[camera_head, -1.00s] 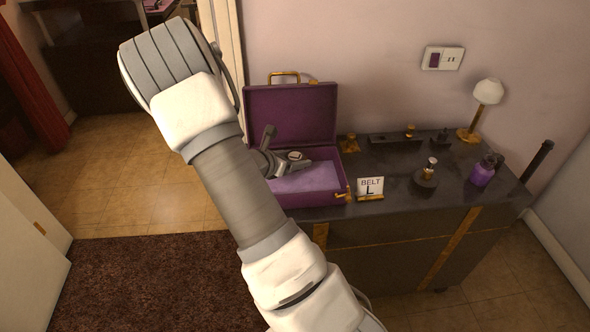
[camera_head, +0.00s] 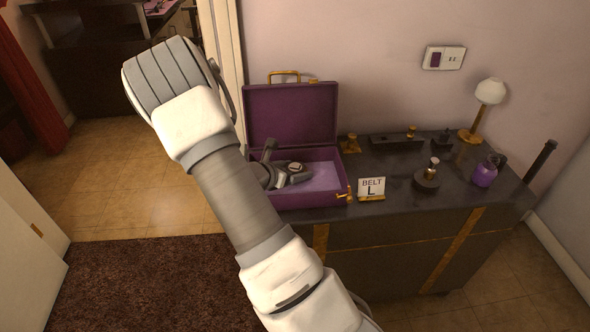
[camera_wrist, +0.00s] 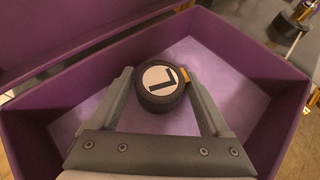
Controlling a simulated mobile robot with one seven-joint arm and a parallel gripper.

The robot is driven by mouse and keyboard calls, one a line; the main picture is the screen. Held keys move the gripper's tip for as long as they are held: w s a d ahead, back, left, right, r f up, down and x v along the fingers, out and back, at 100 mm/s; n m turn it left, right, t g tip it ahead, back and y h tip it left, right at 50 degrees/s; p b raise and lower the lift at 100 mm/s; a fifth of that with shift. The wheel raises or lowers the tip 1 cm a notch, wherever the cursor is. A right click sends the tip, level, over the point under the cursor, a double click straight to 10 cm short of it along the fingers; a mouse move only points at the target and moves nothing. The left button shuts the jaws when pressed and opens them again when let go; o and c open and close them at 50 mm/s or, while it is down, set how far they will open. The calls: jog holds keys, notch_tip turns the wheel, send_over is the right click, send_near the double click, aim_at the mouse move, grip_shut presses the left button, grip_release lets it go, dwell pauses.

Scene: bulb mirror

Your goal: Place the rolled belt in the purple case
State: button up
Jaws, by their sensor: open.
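The purple case (camera_head: 291,113) stands open on the dark dresser, its lid up at the back and a pale purple lining inside. The rolled belt (camera_wrist: 160,85) is a dark round coil with a white "L" label on top. It is inside the case walls, between my fingertips, and its small pale top shows in the head view (camera_head: 296,167). My gripper (camera_wrist: 159,92) is open around the belt, low inside the case; it also shows in the head view (camera_head: 291,178). Belt contact with the fingers or lining is hard to tell.
A "BELT L" card (camera_head: 371,187) stands right of the case. A dark bottle (camera_head: 428,174), a purple bottle (camera_head: 485,172) and a lamp (camera_head: 483,105) stand farther right. The raised lid and case walls surround my gripper.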

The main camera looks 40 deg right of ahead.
jog(key=shift+a+r+p, duration=0.1)
jog(key=shift+r+p, duration=0.25)
jog(key=shift+r, duration=0.05)
jog(key=p+v, duration=0.3)
jog(key=v, duration=0.8)
jog(key=shift+s+a, duration=0.1)
jog(key=shift+a, duration=0.2)
jog(key=s+a+r+m+t+y, duration=0.1)
jog(key=s+a+r+m+y, duration=0.5)
jog(key=s+a+r+m, duration=0.3)
jog(key=s+a+r+m+t+y, duration=0.1)
jog(key=s+a+r+m+y, duration=0.4)
jog(key=s+a+r+m, duration=0.4)
notch_tip(320, 180, up, 5)
jog(key=s+m, duration=0.1)
jog(key=m, duration=0.1)
jog(key=shift+s+m+t+y, duration=0.2)
jog(key=shift+m+t+y, duration=0.1)
jog(key=shift+t+y, duration=0.1)
jog(key=shift+f, duration=0.1)
notch_tip(320, 180, up, 17)
jog(key=p, duration=1.7)
jog(key=shift+f, duration=0.2)
